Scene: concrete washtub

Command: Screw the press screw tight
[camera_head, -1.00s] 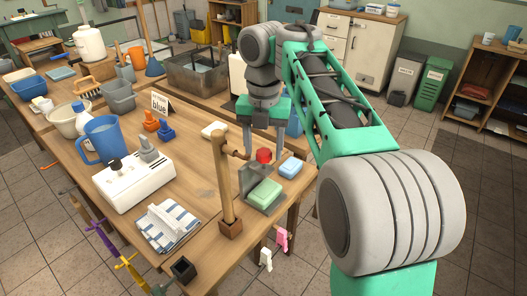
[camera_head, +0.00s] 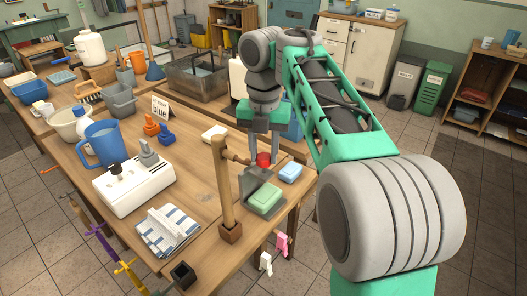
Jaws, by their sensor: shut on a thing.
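A small red knob (camera_head: 263,159), which looks like the head of the press screw, stands behind a grey bracket (camera_head: 250,181) near the right edge of the wooden table. My gripper (camera_head: 263,157) points down over it, with its fingers on either side of the knob, and is shut on it. The screw's shaft is hidden. A green block (camera_head: 265,197) lies on the bracket's base, in front of the knob. A wooden post (camera_head: 225,190) with a short side peg stands just left of the bracket.
A light blue block (camera_head: 290,172) lies close to the right of the bracket. A white box (camera_head: 135,185), blue jug (camera_head: 105,141) and striped cloth (camera_head: 168,231) stand to the left. Pink and white clips (camera_head: 281,242) hang at the table's edge.

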